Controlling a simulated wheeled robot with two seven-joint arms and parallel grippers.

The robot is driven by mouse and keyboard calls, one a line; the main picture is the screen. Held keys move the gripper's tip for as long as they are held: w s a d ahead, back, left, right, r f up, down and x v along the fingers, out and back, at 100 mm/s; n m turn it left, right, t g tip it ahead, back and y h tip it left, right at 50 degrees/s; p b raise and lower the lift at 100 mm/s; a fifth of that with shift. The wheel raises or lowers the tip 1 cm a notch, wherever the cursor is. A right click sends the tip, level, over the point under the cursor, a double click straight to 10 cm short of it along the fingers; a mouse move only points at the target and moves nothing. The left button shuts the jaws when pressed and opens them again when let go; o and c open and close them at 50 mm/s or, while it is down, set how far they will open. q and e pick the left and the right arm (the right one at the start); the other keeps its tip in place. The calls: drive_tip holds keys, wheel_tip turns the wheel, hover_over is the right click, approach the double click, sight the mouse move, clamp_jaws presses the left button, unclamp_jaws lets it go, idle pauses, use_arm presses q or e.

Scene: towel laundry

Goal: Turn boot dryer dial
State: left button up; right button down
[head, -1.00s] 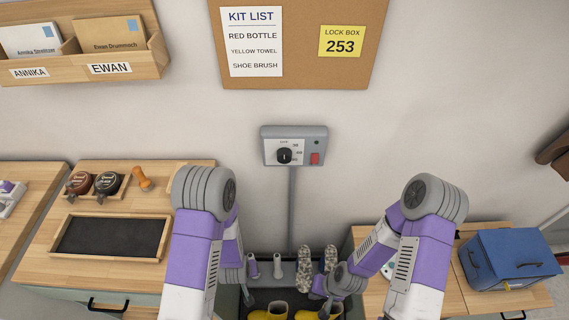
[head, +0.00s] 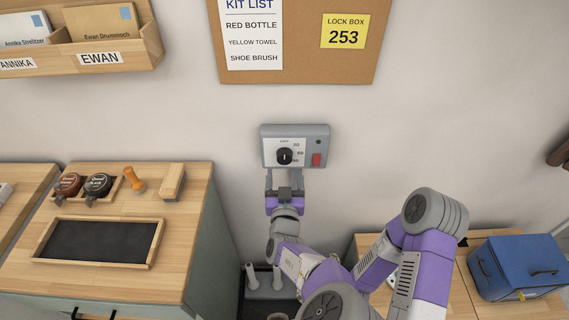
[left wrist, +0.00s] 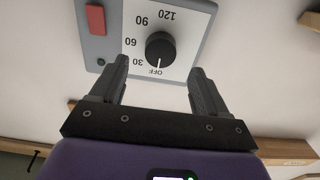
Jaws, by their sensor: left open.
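The boot dryer's grey control box (head: 322,131) is on the wall, with a white dial plate. Its black round dial (head: 284,156) has a white pointer line aimed at OFF. In the left wrist view the dial (left wrist: 160,48) appears upside down, with 30, 60, 90 and 120 marked around it. My left gripper (head: 284,177) is open and empty just below the dial. Its fingers (left wrist: 159,72) straddle the lower plate area in the wrist picture, and neither appears to touch the dial.
A red switch (head: 316,160) and a small dark green lamp (left wrist: 101,62) are beside the dial. Grey dryer posts (head: 265,280) stand below. A wooden-topped cabinet (head: 190,225) is at left, and a blue box (head: 520,262) at right. The wall around the control box is clear.

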sight(285, 161)
use_arm(q)
drive_tip(key=w, duration=0.6)
drive_tip(key=shift+w+b, duration=0.1)
drive_tip(key=shift+b, duration=0.25)
drive_tip(key=c, duration=1)
drive_tip(key=shift+c, duration=0.2)
